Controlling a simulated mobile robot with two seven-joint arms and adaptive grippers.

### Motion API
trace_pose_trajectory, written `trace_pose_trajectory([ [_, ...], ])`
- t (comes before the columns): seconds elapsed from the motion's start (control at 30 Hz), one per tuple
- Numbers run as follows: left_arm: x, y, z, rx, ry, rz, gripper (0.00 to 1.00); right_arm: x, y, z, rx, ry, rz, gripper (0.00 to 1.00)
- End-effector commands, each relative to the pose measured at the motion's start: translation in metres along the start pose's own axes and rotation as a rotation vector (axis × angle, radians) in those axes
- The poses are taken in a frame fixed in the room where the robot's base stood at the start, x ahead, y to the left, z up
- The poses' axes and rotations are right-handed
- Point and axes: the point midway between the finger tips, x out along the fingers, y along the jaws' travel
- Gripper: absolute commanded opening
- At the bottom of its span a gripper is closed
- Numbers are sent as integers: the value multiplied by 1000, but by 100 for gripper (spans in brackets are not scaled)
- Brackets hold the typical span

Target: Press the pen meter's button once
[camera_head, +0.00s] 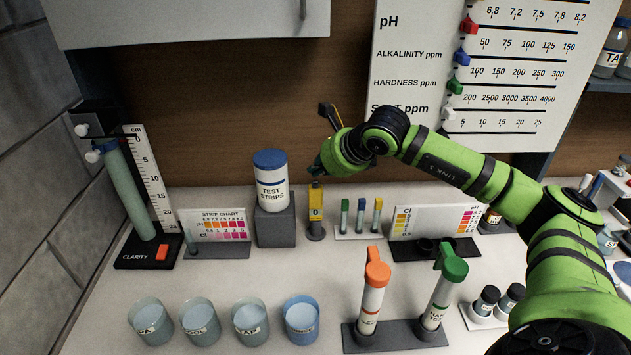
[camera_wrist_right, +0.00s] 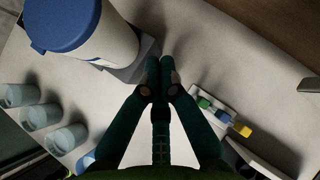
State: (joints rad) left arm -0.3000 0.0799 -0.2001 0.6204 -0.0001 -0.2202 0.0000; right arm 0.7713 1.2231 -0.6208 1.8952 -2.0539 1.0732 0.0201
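The pen meter (camera_head: 316,207) is a small yellow device standing upright in a dark holder on the counter, just right of the test strips bottle. A small dark mark shows on its front; I cannot make out the button. My right gripper (camera_head: 317,168) is just above the pen meter's top in the head view; I cannot tell whether it touches. In the right wrist view the fingers of this gripper (camera_wrist_right: 160,64) are drawn together with nothing visible between them. The pen meter is not clearly seen there, likely hidden behind the fingers. My left gripper is not in view.
The test strips bottle (camera_head: 271,180) on its grey block (camera_head: 275,226) stands close left. A rack of small capped vials (camera_head: 361,216) is close right. Several cups and two capped tubes (camera_head: 372,290) stand in front. A wall chart (camera_head: 430,60) hangs behind.

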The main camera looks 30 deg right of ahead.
Motion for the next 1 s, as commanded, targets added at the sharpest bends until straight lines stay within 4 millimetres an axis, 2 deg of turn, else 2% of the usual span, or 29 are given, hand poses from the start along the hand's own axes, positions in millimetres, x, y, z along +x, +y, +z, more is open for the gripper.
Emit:
trace_pose_trajectory([
  [0.43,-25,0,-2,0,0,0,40,-32,-12,31,1,-3,0,0],
  [1.0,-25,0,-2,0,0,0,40,-32,-13,31,0,-1,0,0],
])
